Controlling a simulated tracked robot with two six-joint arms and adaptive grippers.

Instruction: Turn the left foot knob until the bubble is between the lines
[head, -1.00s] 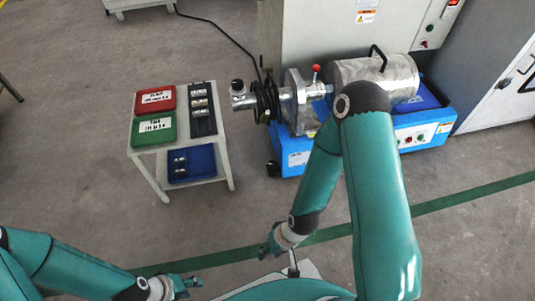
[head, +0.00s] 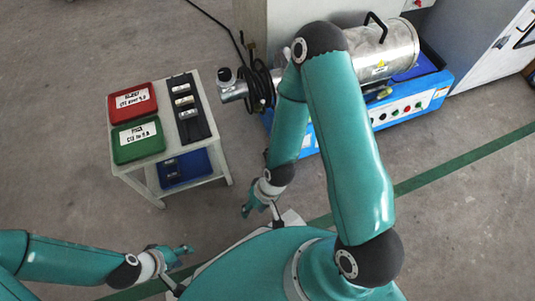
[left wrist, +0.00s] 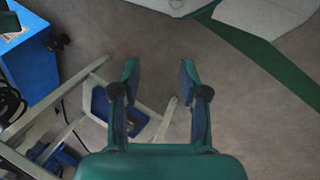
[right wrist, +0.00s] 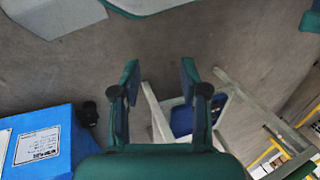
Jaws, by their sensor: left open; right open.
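The machine, a blue base (head: 441,84) with a metal drum (head: 385,52), stands at the upper right of the head view, partly hidden by my right arm. A black foot knob (right wrist: 88,113) shows beside a blue base in the right wrist view. A black knob (left wrist: 59,42) also shows beside a blue box in the left wrist view. I cannot make out the bubble or its lines. My left gripper (head: 187,250) is open and empty at the lower left. My right gripper (head: 246,210) is open and empty, below the machine and apart from it.
A small pale table (head: 225,171) stands left of the machine. It holds a red box (head: 121,112), a green box (head: 130,151), a black tray (head: 198,125) and a blue tray (head: 207,162). A grey cabinet (head: 250,20) stands behind. Open floor lies at the right.

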